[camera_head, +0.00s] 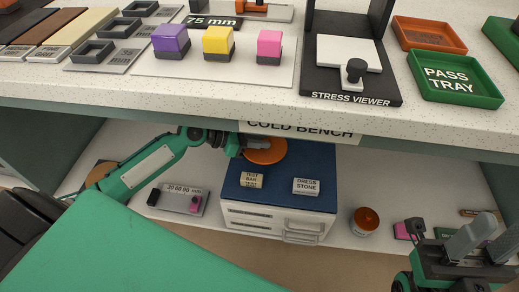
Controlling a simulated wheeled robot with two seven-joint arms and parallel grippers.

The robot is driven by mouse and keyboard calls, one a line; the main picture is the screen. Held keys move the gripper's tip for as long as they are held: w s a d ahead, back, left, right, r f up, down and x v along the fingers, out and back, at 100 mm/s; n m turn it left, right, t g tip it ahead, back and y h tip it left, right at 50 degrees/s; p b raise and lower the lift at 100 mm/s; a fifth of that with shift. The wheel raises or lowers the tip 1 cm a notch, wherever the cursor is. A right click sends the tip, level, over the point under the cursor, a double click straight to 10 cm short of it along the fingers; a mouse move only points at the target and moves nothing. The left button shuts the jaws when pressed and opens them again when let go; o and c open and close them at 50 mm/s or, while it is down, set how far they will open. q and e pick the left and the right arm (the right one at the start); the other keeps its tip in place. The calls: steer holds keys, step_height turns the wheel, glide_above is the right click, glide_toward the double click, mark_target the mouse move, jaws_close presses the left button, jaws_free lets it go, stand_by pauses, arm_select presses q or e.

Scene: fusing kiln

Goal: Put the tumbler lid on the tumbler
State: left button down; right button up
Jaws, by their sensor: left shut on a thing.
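An orange disc (265,152), which looks like the tumbler lid, is at the back of the blue-topped cabinet under the bench. My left gripper (258,143) is shut on it at its upper edge. The fingertips are small and partly hidden, and I cannot tell whether the disc touches the blue top. A round pot with an orange-brown top (365,219), which may be the tumbler, stands on the lower shelf right of the cabinet, apart from the disc. My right gripper (482,240) is at the lower right, its fingers apart, with nothing seen between them.
Two labelled blocks, test bar (251,179) and dress stone (306,186), lie on the blue top (275,190). A grey gauge plate (178,199) lies left of the cabinet. The upper bench edge (200,98) overhangs the shelf. A pink block (402,230) is near my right gripper.

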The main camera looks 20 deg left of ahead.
arm_select(q)
step_height(320, 180, down, 3)
steer(key=shift+f+b, duration=0.2)
steer(key=shift+b, duration=0.55)
steer(key=shift+r, duration=0.1)
steer(key=c, duration=1.3)
jaws_free()
steer(key=shift+c, duration=0.2)
